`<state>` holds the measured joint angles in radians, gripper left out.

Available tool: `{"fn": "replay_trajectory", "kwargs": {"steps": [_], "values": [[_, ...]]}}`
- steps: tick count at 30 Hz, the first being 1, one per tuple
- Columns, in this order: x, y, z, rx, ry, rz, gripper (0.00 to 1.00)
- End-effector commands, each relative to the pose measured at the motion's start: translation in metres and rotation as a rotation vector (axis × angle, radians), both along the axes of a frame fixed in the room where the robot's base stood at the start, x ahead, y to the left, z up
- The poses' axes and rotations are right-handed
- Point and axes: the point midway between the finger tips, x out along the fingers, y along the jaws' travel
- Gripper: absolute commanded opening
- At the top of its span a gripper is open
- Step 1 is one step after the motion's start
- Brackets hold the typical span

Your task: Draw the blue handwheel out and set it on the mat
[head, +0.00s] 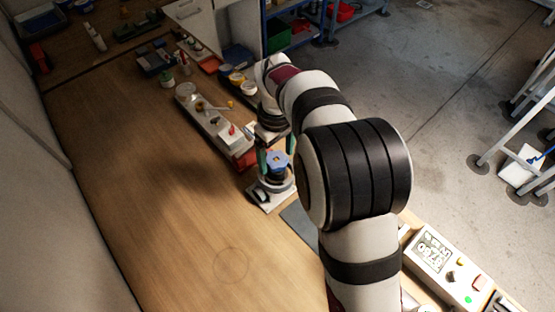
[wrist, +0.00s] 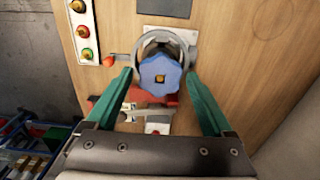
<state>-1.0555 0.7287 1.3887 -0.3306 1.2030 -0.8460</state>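The blue lobed handwheel (head: 277,159) sits upright on top of a dark body inside a pale ring-shaped fixture (head: 286,187). In the wrist view the handwheel (wrist: 160,78) shows face-on with a small yellowish centre, and the grey ring (wrist: 184,43) shows behind it. My gripper (wrist: 158,71) is open, its two green fingers spread on either side of the handwheel, with visible gaps to it. In the head view my gripper (head: 276,156) is at the handwheel, partly hidden by my arm. A dark grey mat (head: 297,220) lies beside the fixture, partly behind my arm; it also shows in the wrist view (wrist: 165,7).
A long pale tray (head: 208,118) with small items stands behind the fixture, with a red block (head: 245,160) at its near end. A button panel (head: 445,268) is at the lower right. The wooden bench (head: 130,170) is clear on the left.

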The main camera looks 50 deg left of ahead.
Motion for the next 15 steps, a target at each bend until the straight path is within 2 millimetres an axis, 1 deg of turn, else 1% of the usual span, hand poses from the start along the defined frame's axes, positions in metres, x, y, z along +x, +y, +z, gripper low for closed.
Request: {"fn": "replay_trajectory", "kwargs": {"steps": [1, 5, 6, 8, 9, 10, 15], "values": [[0.0, 0.0, 0.0001, 0.0, 0.0, 0.0, 0.75], [0.0, 0.0, 0.0001, 0.0, 0.0, 0.0, 0.52], [0.0, 0.0, 0.0001, 0.0, 0.0, 0.0, 0.45], [0.0, 0.0, 0.0001, 0.0, 0.0, 0.0, 0.34], [0.0, 0.0, 0.0001, 0.0, 0.0, 0.0, 0.27], [0.0, 0.0, 0.0001, 0.0, 0.0, 0.0, 0.22], [0.0001, 0.0002, 0.0024, 0.001, -0.001, 0.0, 0.22]]}}
